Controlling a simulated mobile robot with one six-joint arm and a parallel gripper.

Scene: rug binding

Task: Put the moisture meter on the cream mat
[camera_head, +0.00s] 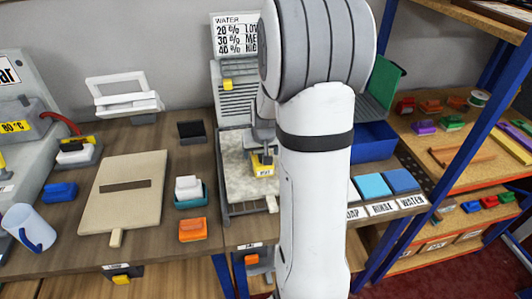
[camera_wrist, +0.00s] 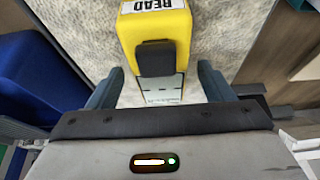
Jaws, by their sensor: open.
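The moisture meter is a yellow block with a black part and a READ label; it shows in the wrist view (camera_wrist: 156,27) and in the head view (camera_head: 263,169). It appears to rest on a pale, mottled cream-grey mat (camera_head: 241,190), which fills the background of the wrist view (camera_wrist: 80,40). My gripper (camera_wrist: 158,85) is open, with its fingers apart on either side of the meter's near end. Visible gaps separate the fingers from the meter. In the head view my arm hides the mat's right side and part of the gripper.
The mat lies on a dark rack (camera_head: 226,211) below a WATER sign (camera_head: 235,35). A beige board with a dark slot (camera_head: 130,195) lies left. A teal container with a white block (camera_head: 190,192) and an orange block (camera_head: 193,230) stand between.

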